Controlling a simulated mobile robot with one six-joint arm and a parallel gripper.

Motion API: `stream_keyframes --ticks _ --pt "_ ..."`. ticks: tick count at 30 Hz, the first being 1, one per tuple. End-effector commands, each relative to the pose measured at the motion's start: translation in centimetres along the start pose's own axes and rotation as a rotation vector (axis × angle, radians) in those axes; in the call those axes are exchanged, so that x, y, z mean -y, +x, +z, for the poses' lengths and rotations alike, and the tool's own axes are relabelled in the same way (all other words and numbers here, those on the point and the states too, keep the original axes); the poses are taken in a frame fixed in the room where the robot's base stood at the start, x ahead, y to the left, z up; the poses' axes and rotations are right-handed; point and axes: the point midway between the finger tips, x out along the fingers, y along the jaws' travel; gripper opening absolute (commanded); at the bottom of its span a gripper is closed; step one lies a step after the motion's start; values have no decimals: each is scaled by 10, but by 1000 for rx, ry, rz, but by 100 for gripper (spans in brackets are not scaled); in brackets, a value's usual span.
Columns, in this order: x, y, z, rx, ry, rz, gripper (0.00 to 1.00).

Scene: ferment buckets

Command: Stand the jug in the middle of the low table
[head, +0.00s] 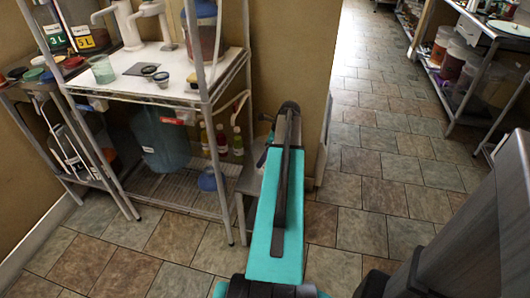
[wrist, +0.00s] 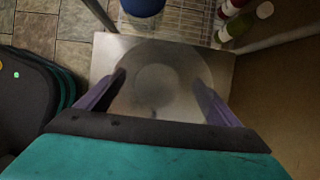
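My gripper (wrist: 160,82) points down over the low table (wrist: 220,68), a grey metal top in the wrist view. Its two purple fingers are wide apart. Between them is a round greyish shape (wrist: 157,50) with a paler inner circle, centred between the fingertips. It looks like the jug seen from above, but I cannot be sure. I cannot tell whether the fingers touch it. In the head view my arm hides most of the gripper and table; only a strip of the low table (head: 247,184) shows beside the rack.
A wire rack (head: 150,188) stands left of the low table. Its bottom shelf holds a blue vessel (head: 209,180), also at the top of the wrist view (wrist: 142,5), and several bottles (head: 221,140). A wall (wrist: 285,95) is close on the right. Tiled floor (head: 390,150) is open beyond.

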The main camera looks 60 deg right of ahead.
Motion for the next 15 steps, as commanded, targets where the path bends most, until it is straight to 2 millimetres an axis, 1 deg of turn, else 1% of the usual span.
stream_keyframes --ticks 1,2,3,11,15 --pt "0 0 0 0 0 0 93" --pt "0 0 0 0 0 0 98" --pt "0 0 0 0 0 0 100" --pt "0 0 0 0 -1 0 100" --pt "0 -5 2 0 -1 -2 100"
